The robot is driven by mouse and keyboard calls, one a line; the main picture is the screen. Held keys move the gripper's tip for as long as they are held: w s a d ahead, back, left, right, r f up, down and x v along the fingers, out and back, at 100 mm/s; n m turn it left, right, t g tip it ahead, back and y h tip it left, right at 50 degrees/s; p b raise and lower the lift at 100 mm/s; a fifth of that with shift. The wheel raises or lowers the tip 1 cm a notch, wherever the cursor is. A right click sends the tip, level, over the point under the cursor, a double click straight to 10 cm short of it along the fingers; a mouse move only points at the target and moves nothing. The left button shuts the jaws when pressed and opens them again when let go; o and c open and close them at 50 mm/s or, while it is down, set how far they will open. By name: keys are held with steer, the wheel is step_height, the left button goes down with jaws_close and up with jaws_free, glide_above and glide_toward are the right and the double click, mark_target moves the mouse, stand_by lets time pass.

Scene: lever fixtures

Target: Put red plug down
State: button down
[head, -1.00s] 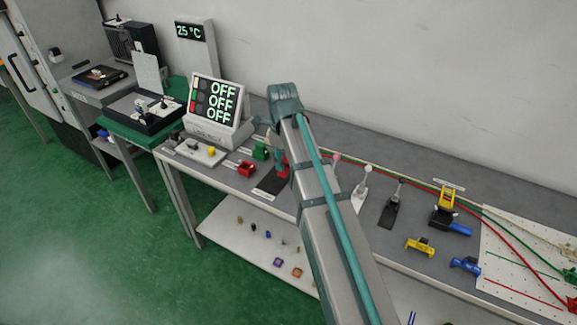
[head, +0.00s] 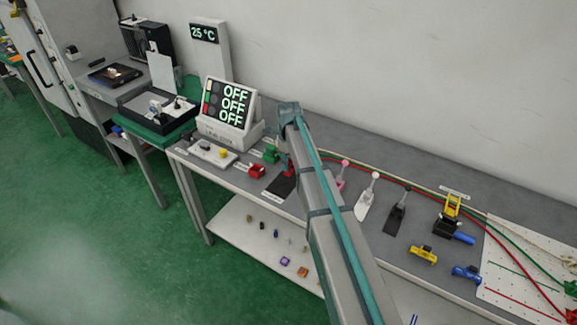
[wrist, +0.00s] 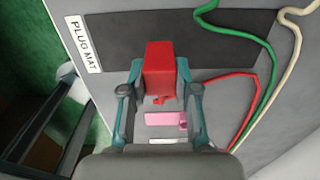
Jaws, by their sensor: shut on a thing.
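My gripper (wrist: 160,70) is shut on the red plug (wrist: 161,62), a red block between its two teal fingers in the wrist view. The black plug mat (wrist: 230,42), labelled PLUG MAT, lies below and beyond the plug. I cannot tell whether the plug touches the mat. In the head view the red plug (head: 290,168) is partly hidden by my arm, over or beside the dark mat (head: 280,188).
A red block (head: 257,171) and a green block (head: 270,153) sit left of the mat. Pink, white (head: 366,198) and black (head: 398,212) levers stand to the right. Red, green and cream cables cross the bench. A display reading OFF (head: 228,105) stands at the back left.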

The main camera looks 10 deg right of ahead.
steer(key=shift+f+p, duration=0.4)
steer(key=shift+f, duration=0.75)
steer(key=shift+f, duration=0.15)
steer(key=c, duration=0.9)
jaws_free()
steer(key=shift+o, duration=0.2)
step_height(320, 180, up, 12)
steer(key=b, duration=0.3)
steer(key=shift+r+b, duration=0.2)
steer(key=shift+b, duration=0.2)
